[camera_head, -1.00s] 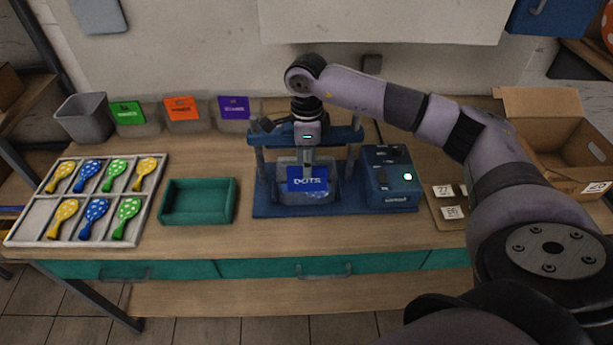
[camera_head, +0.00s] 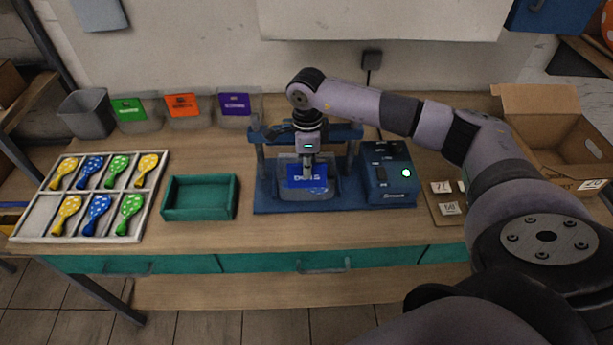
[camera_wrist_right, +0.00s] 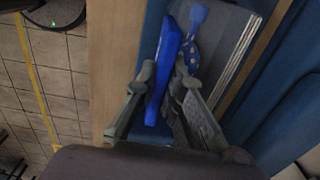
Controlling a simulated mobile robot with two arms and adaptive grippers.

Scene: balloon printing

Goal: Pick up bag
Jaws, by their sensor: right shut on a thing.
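The bag (camera_head: 307,190) is a greyish clear pouch with a blue header reading DOTS, partly covered by my gripper. It sits within the blue press (camera_head: 268,203) at the middle of the table. My right gripper (camera_head: 307,172) reaches down from above and is shut on the blue header. In the right wrist view the blue header (camera_wrist_right: 168,62) stands between the fingers of the gripper (camera_wrist_right: 160,88). A dotted blue balloon (camera_wrist_right: 190,45) shows beside it there. My left gripper is not in view.
A tray (camera_head: 40,215) of dotted balloons and an empty green tray (camera_head: 200,210) lie to the left. Bins with green, orange and purple labels (camera_head: 236,104) stand at the back. A control box (camera_head: 388,180) with a lit green button adjoins the press. An open cardboard box (camera_head: 560,160) is at right.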

